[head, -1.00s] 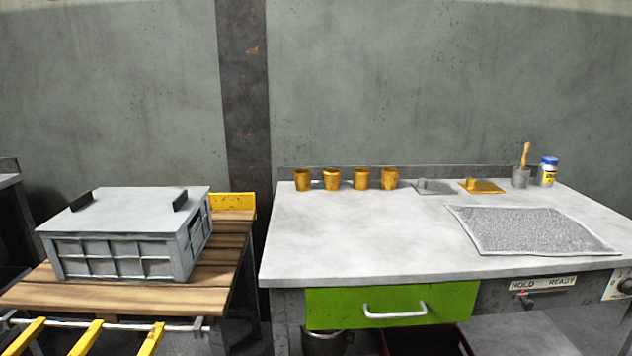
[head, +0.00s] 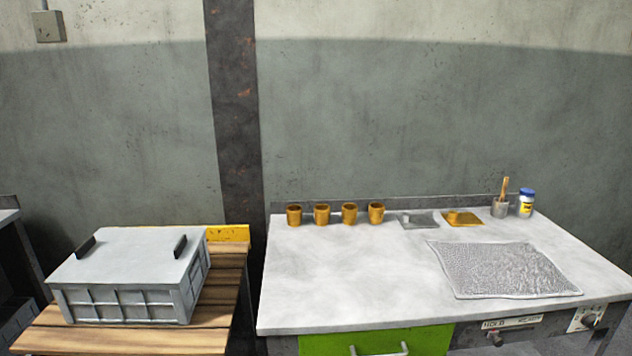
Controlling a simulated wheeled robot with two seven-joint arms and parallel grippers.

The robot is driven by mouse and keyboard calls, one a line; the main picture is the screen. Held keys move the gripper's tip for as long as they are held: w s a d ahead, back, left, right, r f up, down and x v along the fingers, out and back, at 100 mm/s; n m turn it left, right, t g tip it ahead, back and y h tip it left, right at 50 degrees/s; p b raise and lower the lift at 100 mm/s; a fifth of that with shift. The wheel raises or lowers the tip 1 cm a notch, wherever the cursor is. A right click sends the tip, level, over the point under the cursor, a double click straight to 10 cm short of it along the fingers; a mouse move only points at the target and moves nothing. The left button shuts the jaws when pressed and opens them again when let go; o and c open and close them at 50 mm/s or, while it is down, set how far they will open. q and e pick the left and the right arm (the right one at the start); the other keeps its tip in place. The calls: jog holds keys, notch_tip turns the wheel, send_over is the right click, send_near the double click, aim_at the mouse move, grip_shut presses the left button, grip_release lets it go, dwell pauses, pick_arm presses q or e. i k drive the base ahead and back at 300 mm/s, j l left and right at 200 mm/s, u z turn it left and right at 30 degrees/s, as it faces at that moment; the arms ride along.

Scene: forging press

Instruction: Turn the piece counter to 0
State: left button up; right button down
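A pale plate with a dark round knob (head: 588,321) is on the front of the grey workbench (head: 340,290), near its right end. It may be the piece counter, but its markings are too small to read and I cannot tell its setting. Left of it on the same front is a label strip (head: 511,323) that read HOLD and READY in the earlier frame, with a small switch (head: 496,339) below it. Neither of my grippers is in view.
Several brass cups (head: 349,214), a grey plate (head: 418,221), a gold plate (head: 463,219), a brush pot (head: 500,209) and a blue-capped jar (head: 526,204) line the bench's back. A grey mesh mat (head: 503,269) lies right. A lidded crate (head: 125,304) stands on a wooden-topped table (head: 225,290).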

aim_at(590, 319)
jog(key=z, duration=1.65)
